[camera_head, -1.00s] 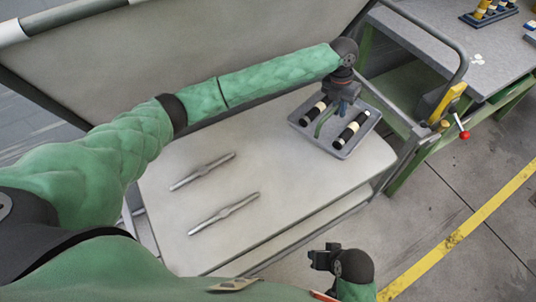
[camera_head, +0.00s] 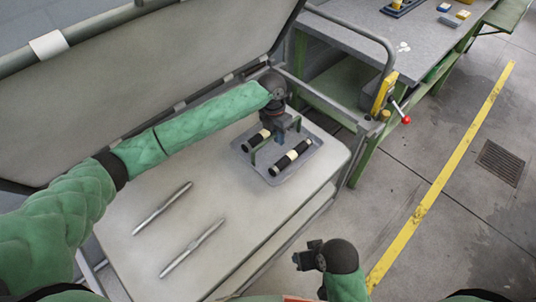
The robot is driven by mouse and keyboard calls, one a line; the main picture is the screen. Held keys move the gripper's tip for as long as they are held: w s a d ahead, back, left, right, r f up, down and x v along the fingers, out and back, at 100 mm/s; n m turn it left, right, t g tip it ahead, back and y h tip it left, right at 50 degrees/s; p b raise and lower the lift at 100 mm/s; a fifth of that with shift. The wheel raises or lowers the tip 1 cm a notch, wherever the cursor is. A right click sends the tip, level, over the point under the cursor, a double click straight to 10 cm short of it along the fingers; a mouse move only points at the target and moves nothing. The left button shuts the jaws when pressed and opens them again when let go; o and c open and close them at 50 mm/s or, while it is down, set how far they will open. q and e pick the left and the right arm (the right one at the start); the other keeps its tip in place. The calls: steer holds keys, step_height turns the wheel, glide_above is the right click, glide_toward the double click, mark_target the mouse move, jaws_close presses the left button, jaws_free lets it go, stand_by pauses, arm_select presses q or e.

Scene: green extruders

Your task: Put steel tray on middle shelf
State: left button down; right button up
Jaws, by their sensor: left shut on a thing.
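The steel tray (camera_head: 311,154) is a shallow grey tray with green handles, carrying dark rollers with pale bands. It is over the far right end of the pale cart shelf (camera_head: 228,168); I cannot tell whether it rests on it or is held just above. My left gripper (camera_head: 280,127) is over the tray's middle, shut on it, apparently at a green handle; the contact is partly hidden. My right gripper (camera_head: 304,252) is in front of the cart, apart from the tray, with its fingers apart and empty.
Two metal rods (camera_head: 192,247) lie on the shelf's left part. A large pale panel (camera_head: 150,70) rises above it at the back. A cart rail with a red-knobbed lever (camera_head: 406,120) stands right of the tray. A grey table (camera_head: 425,45) is beyond. Floor at right is clear.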

mark_target(270, 156)
arm_select(q)
steer(key=s+a+f, duration=0.1)
steer(key=s+a+f+p, duration=0.1)
steer(key=s, duration=0.1)
steer(key=shift+s+a+f, duration=0.1)
steer(key=shift+a+f, duration=0.1)
steer(key=shift+a, duration=0.1)
steer(key=shift+f+p, duration=0.45)
steer(key=shift+f, duration=1.6)
arm_select(e)
steer(key=shift+g+h, duration=0.4)
steer(key=shift+g, duration=0.1)
steer(key=d+r, duration=0.1)
steer(key=s+d+r, duration=0.1)
steer(key=d+r, duration=0.1)
steer(key=shift+s+r, duration=0.15)
steer(key=shift+r, duration=0.05)
steer(key=shift+a, duration=0.15)
arm_select(q)
steer(key=c, duration=1.9)
jaws_free()
steer(key=shift+f, duration=0.15)
steer(key=o, duration=0.4)
steer(key=shift+c, duration=0.2)
steer(key=shift+o, duration=0.2)
arm_select(e)
steer(key=shift+f, duration=0.15)
